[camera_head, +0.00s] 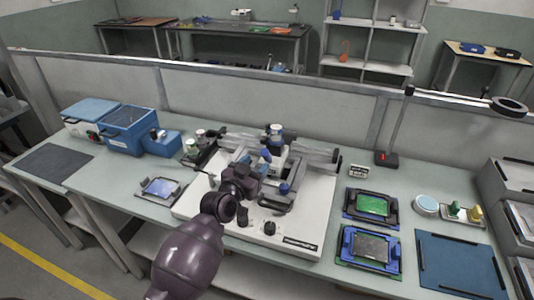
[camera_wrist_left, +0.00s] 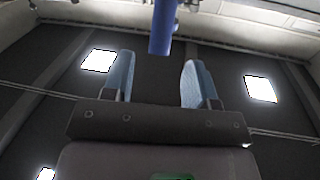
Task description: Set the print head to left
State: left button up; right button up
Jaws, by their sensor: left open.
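The white-based printing machine (camera_head: 190,208) stands on the bench in the middle of the head view. Its print head (camera_head: 276,138) shows as an upright block near the middle of a grey cross rail (camera_head: 315,152). My left arm comes up from the bottom, and my left gripper (camera_head: 256,161) is over the machine, just in front of the print head and partly covering it. In the left wrist view the two blue fingers of this gripper (camera_wrist_left: 155,80) are apart with nothing between them. A blue post (camera_wrist_left: 163,25) shows beyond the fingertips. My right gripper is not in view.
A blue-framed screen (camera_head: 346,241) and a dark frame with a green panel (camera_head: 373,206) lie right of the machine. A blue bin (camera_head: 127,135) stands at the left, a lamp base (camera_head: 387,159) behind right. A low partition wall (camera_head: 210,98) closes the bench's back.

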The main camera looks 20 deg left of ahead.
aim_at(265, 154)
pick_arm(q)
jog(key=w, duration=0.3)
jog(key=w+d, duration=0.1)
jog(key=w, duration=0.2)
jog(key=shift+w+d, duration=0.1)
jog(key=shift+w, duration=0.05)
grip_shut()
